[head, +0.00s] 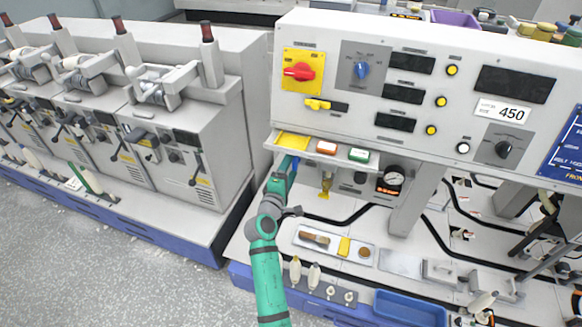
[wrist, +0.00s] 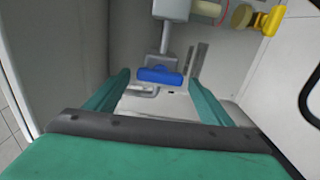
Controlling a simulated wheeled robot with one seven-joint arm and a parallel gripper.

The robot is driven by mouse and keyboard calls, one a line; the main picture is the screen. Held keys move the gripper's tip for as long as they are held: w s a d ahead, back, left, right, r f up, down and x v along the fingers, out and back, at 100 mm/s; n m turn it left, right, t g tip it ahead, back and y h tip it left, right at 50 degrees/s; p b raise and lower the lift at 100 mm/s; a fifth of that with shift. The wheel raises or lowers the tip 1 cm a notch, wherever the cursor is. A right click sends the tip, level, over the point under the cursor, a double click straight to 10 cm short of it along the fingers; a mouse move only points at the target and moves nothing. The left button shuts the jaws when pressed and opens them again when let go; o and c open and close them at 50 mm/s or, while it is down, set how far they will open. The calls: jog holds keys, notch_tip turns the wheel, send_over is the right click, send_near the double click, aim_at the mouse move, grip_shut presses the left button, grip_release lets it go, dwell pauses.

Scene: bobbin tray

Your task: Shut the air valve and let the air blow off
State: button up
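The air valve shows in the wrist view as a blue handle (wrist: 160,75) on a grey body below a grey pipe. The handle lies crosswise in the picture. My gripper (wrist: 158,88) is open, with one green finger on each side of the handle; I see no clear contact. In the head view my gripper (head: 285,172) reaches under the small shelf at the left of the control panel, and the valve is mostly hidden there.
A tray (head: 330,257) with a brush lies below. A yellow fitting (wrist: 268,20) is at upper right in the wrist view.

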jog(key=v, duration=1)
jog(key=shift+s, duration=0.4)
jog(key=shift+a, duration=0.1)
jog(key=s+f+m+g+y, duration=0.1)
jog(key=s+f+m+y, duration=0.15)
jog(key=s+f, duration=0.7)
jog(key=s+f+m+g+y, duration=0.1)
jog(key=s+f+m+y, duration=0.15)
jog(key=s+f, duration=0.7)
jog(key=s+d+r+m, duration=0.1)
jog(key=s+r+m, duration=0.2)
jog(key=s, duration=0.6)
jog(key=s+d+r+m, duration=0.2)
jog(key=s+r, duration=0.3)
jog(key=s, duration=0.5)
jog(key=s+d+r+m, duration=0.1)
jog(key=s+r+m, duration=0.3)
jog(key=s, duration=0.6)
jog(key=shift+d+r+m+y, duration=0.3)
jog(key=shift+d, duration=0.1)
